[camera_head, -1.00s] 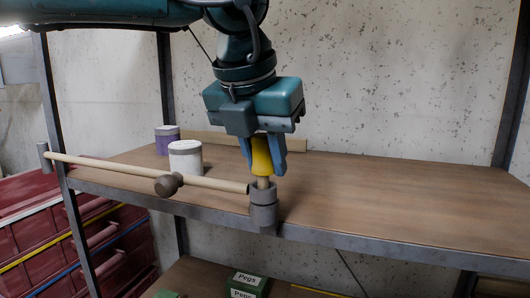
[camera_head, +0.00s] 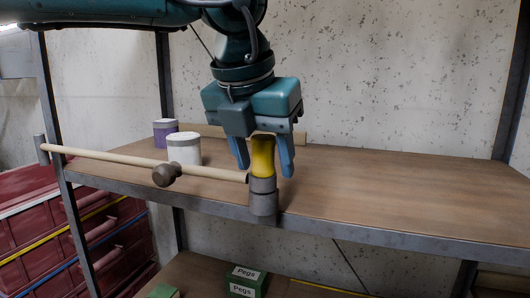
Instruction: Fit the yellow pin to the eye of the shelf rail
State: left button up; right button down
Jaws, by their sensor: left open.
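The yellow pin (camera_head: 262,156) stands upright in the grey eye (camera_head: 263,195) at the right end of the shelf rail (camera_head: 115,157). Only its yellow upper part shows; its lower wooden part is hidden inside the eye. My left gripper (camera_head: 265,170) is open, pointing down, with one finger on each side of the yellow part. A gap shows between the pin and the right finger. The rail is a pale wooden rod along the shelf's front edge, with a round brown knob (camera_head: 166,175) partway along. My right gripper is not in view.
A white jar (camera_head: 184,150) and a purple jar (camera_head: 165,132) stand on the wooden shelf (camera_head: 400,190) behind the rail. The shelf's right side is clear. Green boxes marked Pegs (camera_head: 246,281) sit on the shelf below. Red bins (camera_head: 105,245) are at the lower left.

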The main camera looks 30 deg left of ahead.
pick_arm(q)
jog(key=shift+d+r, duration=0.15)
jog(key=shift+r, duration=0.1)
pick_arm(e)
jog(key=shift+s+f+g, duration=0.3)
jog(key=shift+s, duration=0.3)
pick_arm(q)
jog(key=p+v, duration=0.1)
jog(key=v, duration=1.2)
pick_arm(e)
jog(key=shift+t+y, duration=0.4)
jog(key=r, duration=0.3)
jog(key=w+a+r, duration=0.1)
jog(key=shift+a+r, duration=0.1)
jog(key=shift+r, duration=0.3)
pick_arm(q)
jog(key=shift+f, duration=0.1)
